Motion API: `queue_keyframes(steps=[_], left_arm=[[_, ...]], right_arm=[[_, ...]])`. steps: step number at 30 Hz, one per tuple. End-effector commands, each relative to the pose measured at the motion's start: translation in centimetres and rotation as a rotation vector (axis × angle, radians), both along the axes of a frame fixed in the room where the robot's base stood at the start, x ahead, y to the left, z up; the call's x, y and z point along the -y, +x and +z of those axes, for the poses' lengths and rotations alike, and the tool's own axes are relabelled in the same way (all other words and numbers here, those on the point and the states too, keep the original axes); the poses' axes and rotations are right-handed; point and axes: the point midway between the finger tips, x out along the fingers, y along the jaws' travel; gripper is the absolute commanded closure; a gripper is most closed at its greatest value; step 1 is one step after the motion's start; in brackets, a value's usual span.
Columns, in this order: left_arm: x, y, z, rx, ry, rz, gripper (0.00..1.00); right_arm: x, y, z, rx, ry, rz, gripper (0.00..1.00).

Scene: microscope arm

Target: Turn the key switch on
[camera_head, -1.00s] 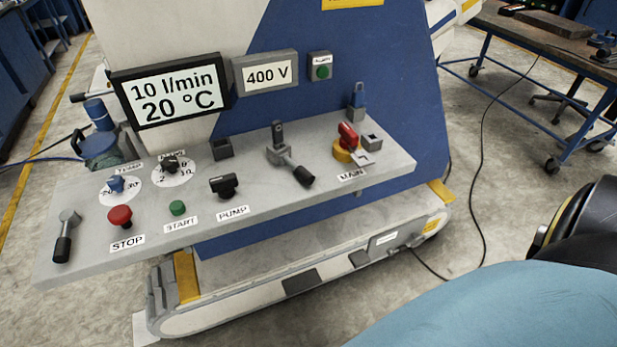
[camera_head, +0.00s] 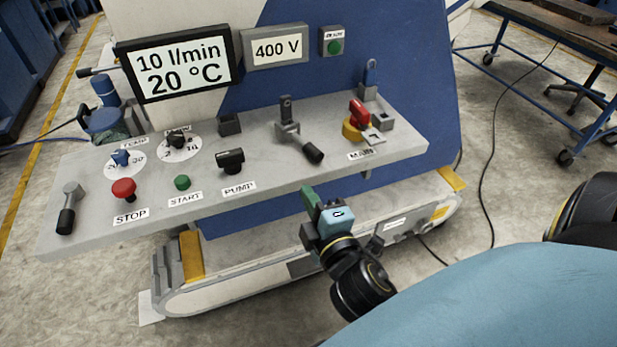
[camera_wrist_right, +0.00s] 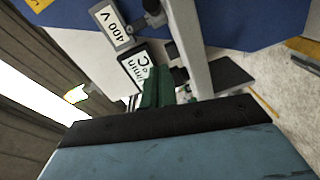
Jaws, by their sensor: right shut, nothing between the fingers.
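No part on the panel is labelled as a key switch, so I cannot tell for sure which one it is. A black switch (camera_head: 230,160) labelled PUMP sits near the panel's front edge. A red handle (camera_head: 358,112) on a yellow base is labelled MAIN, with a grey hasp beside it. My right gripper (camera_head: 307,198) is in front of the panel's front edge, right of the PUMP switch and apart from it. Its green fingers (camera_wrist_right: 157,87) are shut and empty in the right wrist view. My left gripper is out of view.
The grey panel (camera_head: 270,182) carries a red STOP button (camera_head: 123,189), a green START button (camera_head: 182,182), two dials and black-handled levers (camera_head: 313,152). Displays stand behind it, including a 400 V box (camera_head: 277,49).

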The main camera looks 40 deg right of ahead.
Motion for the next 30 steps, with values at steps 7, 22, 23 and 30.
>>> queue_keyframes(steps=[7, 22, 23, 30], left_arm=[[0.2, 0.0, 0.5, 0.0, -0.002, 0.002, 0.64], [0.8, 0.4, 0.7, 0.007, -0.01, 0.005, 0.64], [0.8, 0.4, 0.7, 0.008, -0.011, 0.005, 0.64], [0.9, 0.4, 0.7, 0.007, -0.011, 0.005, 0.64]], right_arm=[[0.8, 3.8, -0.1, 0.002, -0.002, 0.002, 1.0], [4.8, 9.3, -1.1, -0.003, 0.001, 0.001, 1.0], [5.1, 9.3, -1.2, -0.003, 0.001, 0.001, 1.0], [5.9, 9.3, -1.4, -0.003, 0.004, 0.002, 1.0]])
